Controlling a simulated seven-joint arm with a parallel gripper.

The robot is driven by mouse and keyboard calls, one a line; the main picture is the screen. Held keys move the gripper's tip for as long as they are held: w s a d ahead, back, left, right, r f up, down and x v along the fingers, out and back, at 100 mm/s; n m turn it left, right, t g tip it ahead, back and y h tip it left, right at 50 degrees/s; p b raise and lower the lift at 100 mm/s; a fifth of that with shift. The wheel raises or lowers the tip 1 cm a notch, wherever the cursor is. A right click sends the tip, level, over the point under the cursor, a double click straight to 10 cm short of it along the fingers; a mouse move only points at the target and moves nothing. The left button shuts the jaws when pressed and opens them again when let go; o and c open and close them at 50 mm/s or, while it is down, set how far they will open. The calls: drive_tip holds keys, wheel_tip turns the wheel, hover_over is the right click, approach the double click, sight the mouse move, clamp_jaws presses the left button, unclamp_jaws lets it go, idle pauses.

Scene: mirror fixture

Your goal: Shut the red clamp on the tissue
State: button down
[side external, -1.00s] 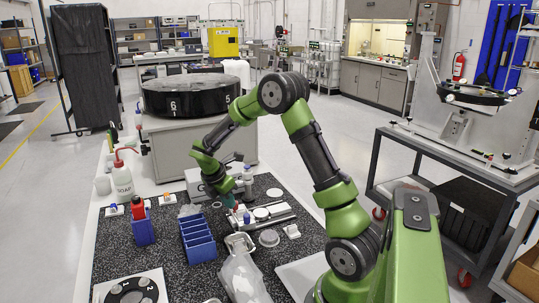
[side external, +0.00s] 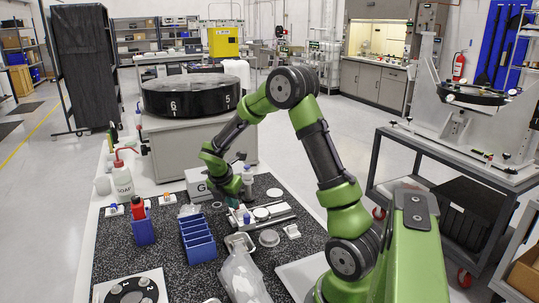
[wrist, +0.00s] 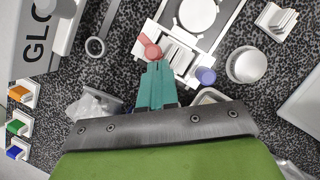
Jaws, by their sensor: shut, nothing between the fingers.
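The red clamp (wrist: 151,47) shows in the wrist view as a small red knob and lever at the left end of a white fixture (wrist: 205,52). A pale slatted piece (wrist: 179,53) sits beside it; I cannot tell whether this is the tissue. My gripper (wrist: 156,66) has its teal fingers together and empty, with the tips just below the clamp in the picture; contact is unclear. In the side view my gripper (side external: 233,200) is low over the left end of the fixture (side external: 275,216). The red clamp is not discernible there.
A purple-blue knob (wrist: 206,75) and a white round lid (wrist: 243,64) lie right of the fingers. A glove box (side external: 199,184) stands behind. A blue divided bin (side external: 197,240), a soap bottle (side external: 123,181) and a plastic bag (side external: 241,275) are nearby.

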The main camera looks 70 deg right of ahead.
drive_tip(key=shift+s+d, duration=0.1)
drive_tip(key=shift+s, duration=0.25)
idle(0.7)
idle(0.5)
